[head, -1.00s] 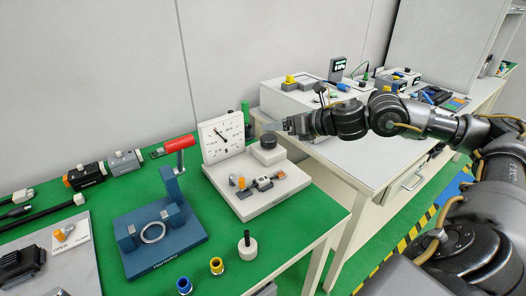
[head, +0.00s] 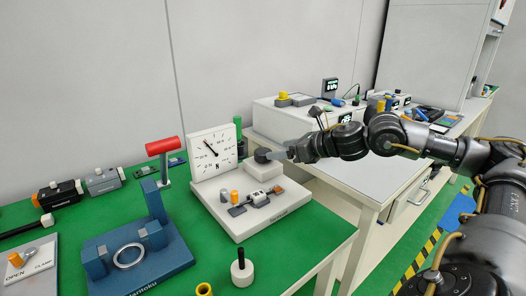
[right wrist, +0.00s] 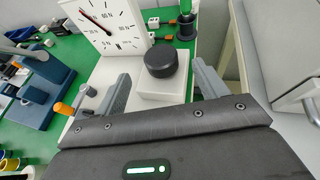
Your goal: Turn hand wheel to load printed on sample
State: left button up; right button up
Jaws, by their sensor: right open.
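The hand wheel is a black round knob (head: 262,155) on a white block at the right of a white test stand (head: 243,232). In the right wrist view the hand wheel (right wrist: 160,63) lies between the two grey fingers, with visible gaps on both sides. My right gripper (head: 270,154) is open around it, coming from the right; contact cannot be told. My left gripper is out of view.
A blue press with a red handle (head: 162,146) stands left of the stand. A black-and-white peg (head: 241,268) stands in front on the green bench top (head: 310,245). A second white bench (head: 355,165) with devices lies behind my right arm.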

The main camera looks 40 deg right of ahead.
aim_at(264, 151)
jog(key=x, duration=0.3)
jog(key=shift+w, duration=0.15)
jog(key=x, duration=0.3)
jog(key=shift+w+f+p, duration=0.2)
jog(key=shift+w+p, duration=0.05)
jog(key=shift+p, duration=0.15)
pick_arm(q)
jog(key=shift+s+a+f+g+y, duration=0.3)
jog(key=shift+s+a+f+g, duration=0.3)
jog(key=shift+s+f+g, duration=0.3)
pick_arm(e)
jog(key=shift+w+a+f, duration=0.2)
jog(key=shift+w+f, duration=0.05)
jog(key=shift+w, duration=0.25)
jog(key=c, duration=1)
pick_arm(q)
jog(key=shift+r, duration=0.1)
pick_arm(e)
jog(key=shift+h, duration=0.3)
